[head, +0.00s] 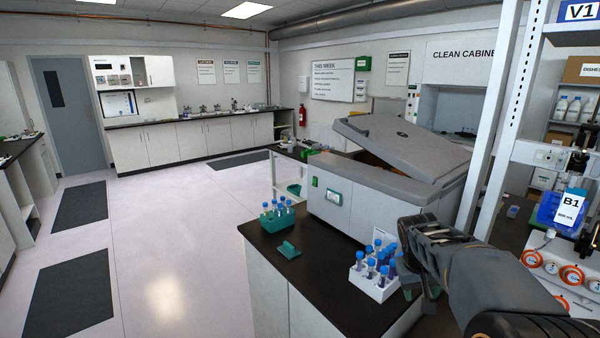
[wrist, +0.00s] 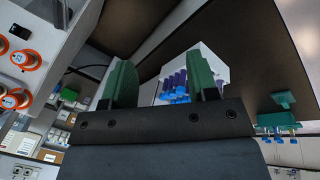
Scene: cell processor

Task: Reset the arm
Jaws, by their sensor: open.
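My gripper (wrist: 160,82) has two green fingers, held apart with nothing between them in the wrist view. In the head view my arm comes in from the lower right and the gripper (head: 420,284) hangs beside a white rack (head: 374,288) of blue-capped tubes on the black bench. The arm hides part of the bench on that side. In the wrist view the white rack (wrist: 208,62) shows beyond the fingers and looks apart from them.
A grey cell processor (head: 372,200) with a tilted lid stands behind the rack. A green tube rack (head: 277,215) and a small green piece (head: 288,250) lie to the left. Shelving with a blue B1 bin (head: 548,213) stands close on the right. The floor at left is open.

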